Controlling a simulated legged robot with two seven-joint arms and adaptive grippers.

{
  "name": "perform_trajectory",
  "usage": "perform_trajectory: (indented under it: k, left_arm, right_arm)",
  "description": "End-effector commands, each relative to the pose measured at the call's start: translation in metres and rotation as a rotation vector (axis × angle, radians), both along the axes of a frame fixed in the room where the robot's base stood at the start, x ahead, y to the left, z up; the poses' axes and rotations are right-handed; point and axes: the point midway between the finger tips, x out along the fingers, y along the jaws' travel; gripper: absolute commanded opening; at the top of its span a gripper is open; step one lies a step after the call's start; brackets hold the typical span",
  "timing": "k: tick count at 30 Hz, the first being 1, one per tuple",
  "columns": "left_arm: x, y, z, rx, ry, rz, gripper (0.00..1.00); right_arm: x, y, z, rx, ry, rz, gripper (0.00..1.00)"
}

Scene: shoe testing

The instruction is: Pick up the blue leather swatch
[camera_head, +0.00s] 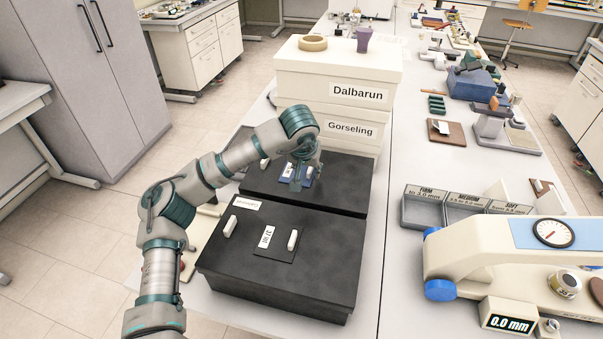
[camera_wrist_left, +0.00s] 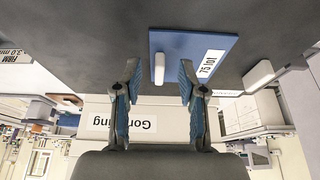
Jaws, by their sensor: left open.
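The blue leather swatch (camera_head: 283,179) lies on the lid of the rear black box (camera_head: 345,190), partly hidden by my left gripper (camera_head: 304,170). In the left wrist view the swatch (camera_wrist_left: 190,42) is a flat blue square with a white number label and a white block (camera_wrist_left: 158,68) at one edge. My left gripper (camera_wrist_left: 158,76) is open there. Its fingertips are on either side of the white block, close to the swatch. I cannot tell whether they touch it. My right gripper is not in view.
A front black box (camera_head: 330,290) carries a dark swatch (camera_head: 283,245). Cream boxes (camera_head: 345,75) labelled Dalbarun and Gorseling stand behind. A cream gauge machine (camera_head: 480,255) and grey sorting trays (camera_head: 425,212) are at the right. Bare tabletop (camera_head: 400,165) lies between.

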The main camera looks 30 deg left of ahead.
Motion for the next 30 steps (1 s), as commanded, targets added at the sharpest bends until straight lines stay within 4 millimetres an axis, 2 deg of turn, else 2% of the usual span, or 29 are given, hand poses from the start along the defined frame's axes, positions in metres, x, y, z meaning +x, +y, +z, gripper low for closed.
perform_trajectory:
  k: [1,3,11,16,30]
  left_arm:
    - [0.0026,0.0012,-0.0087,0.000,0.002,0.001,0.41]
    - [0.0049,0.0019,-0.0134,-0.001,0.001,0.002,0.41]
    - [0.0057,0.0022,-0.0151,0.000,0.000,0.001,0.41]
    - [0.0059,0.0021,-0.0154,-0.001,0.001,0.001,0.01]
    - [0.0059,0.0019,-0.0127,-0.001,0.001,0.001,0.00]
  right_arm:
    - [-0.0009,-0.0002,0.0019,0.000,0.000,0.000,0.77]
    - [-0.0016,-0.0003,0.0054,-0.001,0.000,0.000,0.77]
    - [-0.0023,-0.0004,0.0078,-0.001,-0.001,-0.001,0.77]
    - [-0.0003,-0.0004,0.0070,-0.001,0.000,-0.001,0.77]
    - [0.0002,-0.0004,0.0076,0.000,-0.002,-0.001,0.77]
